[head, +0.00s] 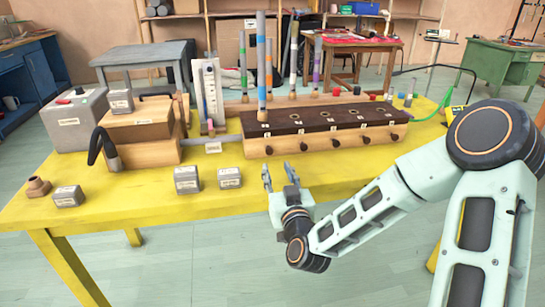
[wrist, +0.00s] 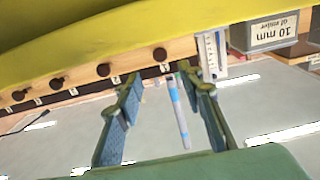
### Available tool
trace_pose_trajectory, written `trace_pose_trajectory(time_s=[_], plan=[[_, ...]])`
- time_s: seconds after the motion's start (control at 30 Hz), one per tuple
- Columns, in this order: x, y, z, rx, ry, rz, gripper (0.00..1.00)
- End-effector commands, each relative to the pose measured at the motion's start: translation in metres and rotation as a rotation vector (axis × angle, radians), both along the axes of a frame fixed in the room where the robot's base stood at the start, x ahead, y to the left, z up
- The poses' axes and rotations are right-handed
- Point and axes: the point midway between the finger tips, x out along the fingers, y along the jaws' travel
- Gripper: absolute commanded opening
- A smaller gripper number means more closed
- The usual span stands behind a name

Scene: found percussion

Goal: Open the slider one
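A long wooden block with a dark top (head: 325,122) stands on the yellow table, with a row of dark knobs along its front face. The leftmost knob (head: 268,150) also shows in the wrist view (wrist: 160,54), beyond my fingertips. Small labels mark the block; I cannot read their numbers, so I cannot tell surely which slider is one. My gripper (head: 279,172) is open and empty in front of the block's left end, apart from it. In the wrist view its two fingers (wrist: 168,86) are well spread, with a blue-banded tube visible between them.
Striped tubes stand upright on the block and behind it, the nearest (head: 261,65) at its left end. A white gauge (head: 208,92), wooden boxes (head: 140,130) and small grey blocks (head: 187,179) are to the left. The table front (head: 255,195) near my gripper is clear.

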Motion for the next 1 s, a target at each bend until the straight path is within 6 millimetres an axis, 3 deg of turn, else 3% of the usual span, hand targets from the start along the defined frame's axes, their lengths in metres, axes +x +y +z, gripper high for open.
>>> trace_pose_trajectory(time_s=[0.5, 0.7, 1.0], plan=[[0.080, 0.023, -0.001, 0.002, 0.002, 0.001, 0.35], [0.092, 0.027, 0.000, 0.001, 0.001, 0.001, 0.35], [0.093, 0.027, 0.000, -0.001, 0.002, 0.002, 0.35]])
